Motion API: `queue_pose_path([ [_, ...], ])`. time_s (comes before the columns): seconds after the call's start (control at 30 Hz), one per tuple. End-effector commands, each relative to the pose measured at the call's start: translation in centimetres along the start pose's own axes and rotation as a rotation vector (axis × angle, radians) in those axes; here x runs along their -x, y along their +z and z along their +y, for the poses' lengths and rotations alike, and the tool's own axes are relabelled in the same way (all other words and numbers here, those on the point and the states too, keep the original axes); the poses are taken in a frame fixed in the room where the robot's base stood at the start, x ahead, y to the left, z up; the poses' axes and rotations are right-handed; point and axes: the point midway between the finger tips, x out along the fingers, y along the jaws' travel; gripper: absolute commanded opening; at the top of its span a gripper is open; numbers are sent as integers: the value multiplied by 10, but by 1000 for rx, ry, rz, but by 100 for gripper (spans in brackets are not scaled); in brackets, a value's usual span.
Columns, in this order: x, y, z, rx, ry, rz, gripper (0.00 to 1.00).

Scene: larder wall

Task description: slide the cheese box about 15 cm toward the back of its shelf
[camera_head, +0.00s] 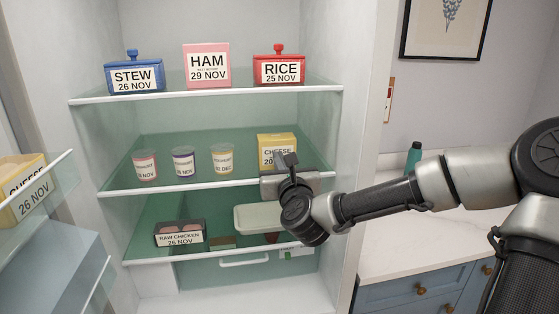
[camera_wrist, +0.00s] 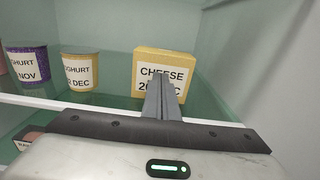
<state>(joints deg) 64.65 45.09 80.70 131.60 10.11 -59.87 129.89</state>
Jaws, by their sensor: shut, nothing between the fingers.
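The yellow cheese box (camera_head: 277,146), with a white label reading CHEESE, stands upright at the right end of the middle glass shelf (camera_head: 215,185). In the wrist view the cheese box (camera_wrist: 165,64) is straight ahead, its label partly hidden by my fingers. My gripper (camera_head: 287,160) is at the front of that shelf, in front of the cheese box. Its fingers (camera_wrist: 160,98) are shut with nothing between them and point at the label. I cannot tell whether the fingertips touch the box.
The shelf's right wall is close. Another cheese box (camera_head: 24,188) is in the door.

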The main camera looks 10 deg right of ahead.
Motion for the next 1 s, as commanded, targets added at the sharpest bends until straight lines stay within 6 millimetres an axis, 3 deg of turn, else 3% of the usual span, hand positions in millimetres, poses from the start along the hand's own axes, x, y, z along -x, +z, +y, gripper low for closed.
queue_pose_path([
  [0.23, -5, -1, 0, -1, 0, 0, 0],
  [0.6, -73, -2, 0, -2, 0, 1, 0],
  [1.0, -77, 0, 0, 0, 0, 1, 0],
])
